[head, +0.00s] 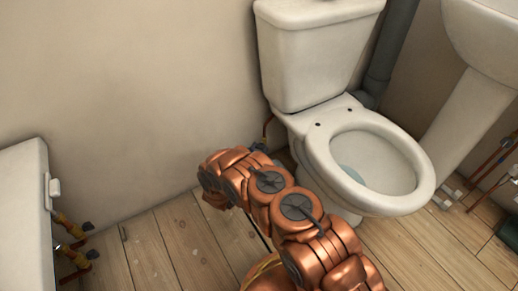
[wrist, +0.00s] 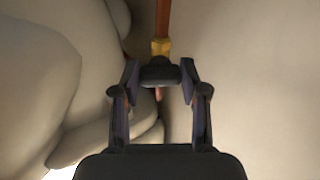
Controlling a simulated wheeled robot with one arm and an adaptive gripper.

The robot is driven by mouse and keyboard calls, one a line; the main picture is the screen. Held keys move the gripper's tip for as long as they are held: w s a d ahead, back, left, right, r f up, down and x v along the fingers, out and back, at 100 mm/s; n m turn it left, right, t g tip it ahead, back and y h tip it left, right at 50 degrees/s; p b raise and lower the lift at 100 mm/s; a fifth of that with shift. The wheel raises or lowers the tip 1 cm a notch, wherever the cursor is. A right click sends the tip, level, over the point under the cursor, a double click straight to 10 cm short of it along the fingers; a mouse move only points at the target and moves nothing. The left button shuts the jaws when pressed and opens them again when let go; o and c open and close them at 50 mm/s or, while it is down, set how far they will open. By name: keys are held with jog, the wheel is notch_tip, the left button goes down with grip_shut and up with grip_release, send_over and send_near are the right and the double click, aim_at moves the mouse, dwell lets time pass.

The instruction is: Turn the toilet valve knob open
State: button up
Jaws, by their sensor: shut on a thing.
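In the wrist view, the toilet valve's dark knob (wrist: 160,76) sits between the two fingertips of my gripper (wrist: 160,83). The fingers are closed on it from both sides. A brass fitting (wrist: 161,46) and a copper pipe (wrist: 163,20) run up from the knob. In the head view, the white toilet (head: 315,60) stands against the wall, and my copper-coloured arm reaches toward the floor area at its left side. My arm hides most of the valve there, and the knob's turn angle cannot be read.
The toilet's pale side (wrist: 40,90) is close on the left in the wrist view, with bare wall on the right. A white cabinet-like unit (head: 25,210) with other valves (head: 75,258) stands at far left. A basin pedestal (head: 470,120) is at right.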

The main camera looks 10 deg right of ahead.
jog(key=n+p, duration=0.1)
jog(key=n, duration=0.2)
jog(key=shift+r+p, duration=0.1)
jog(key=shift+p, duration=0.25)
jog(key=n, duration=0.5)
jog(key=shift+s, duration=0.1)
jog(key=n, duration=0.4)
jog(key=shift+b, duration=0.3)
jog(key=n, duration=0.4)
jog(key=shift+n+b, duration=0.3)
jog(key=o, duration=1.1)
jog(key=shift+o, duration=0.2)
